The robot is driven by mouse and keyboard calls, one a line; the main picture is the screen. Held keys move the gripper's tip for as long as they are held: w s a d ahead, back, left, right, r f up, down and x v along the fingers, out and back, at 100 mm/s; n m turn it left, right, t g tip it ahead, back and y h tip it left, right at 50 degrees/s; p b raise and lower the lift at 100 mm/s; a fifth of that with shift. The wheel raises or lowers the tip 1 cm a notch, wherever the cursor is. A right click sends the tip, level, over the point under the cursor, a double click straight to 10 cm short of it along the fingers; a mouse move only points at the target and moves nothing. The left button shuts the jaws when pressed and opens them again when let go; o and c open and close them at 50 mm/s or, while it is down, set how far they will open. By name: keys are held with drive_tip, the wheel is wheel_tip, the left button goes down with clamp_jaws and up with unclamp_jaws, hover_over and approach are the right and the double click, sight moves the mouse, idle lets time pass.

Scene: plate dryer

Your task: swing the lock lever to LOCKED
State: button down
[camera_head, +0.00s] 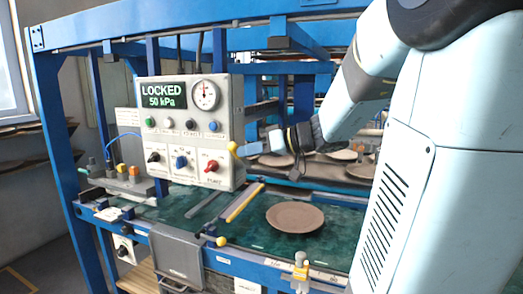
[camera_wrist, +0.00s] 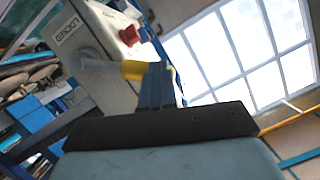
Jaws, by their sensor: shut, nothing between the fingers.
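The control box (camera_head: 190,130) hangs on the blue frame, and its green display (camera_head: 163,96) reads LOCKED and 50 kPa. A lever with a yellow knob (camera_head: 233,148) is at the box's right side. In the wrist view a yellow and pale lever part (camera_wrist: 132,70) lies beside my gripper's fingertips (camera_wrist: 157,70); I cannot tell whether they touch. In the head view my gripper (camera_head: 272,143) is just right of the lever. Its fingers are together with nothing between them.
A red knob (camera_head: 211,166) is on the box's lower right face, close to the lever. A brown plate (camera_head: 295,217) lies on the green surface below. Another yellow ball (camera_head: 222,241) is at the table's front edge. Blue frame posts (camera_head: 60,150) stand at the left.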

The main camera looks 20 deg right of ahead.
drive_tip(key=shift+w+a+r, duration=0.1)
drive_tip(key=shift+a+r, duration=0.15)
drive_tip(key=shift+a, duration=0.3)
drive_tip(key=shift+d, duration=0.1)
drive_tip(key=shift+d+r, duration=0.2)
drive_tip(key=shift+r, duration=0.05)
drive_tip(key=w+d+v, duration=0.1)
drive_tip(key=w+v, duration=0.1)
drive_tip(key=v, duration=1.1)
drive_tip(key=shift+w+d+r, duration=0.25)
drive_tip(key=shift+d, duration=0.1)
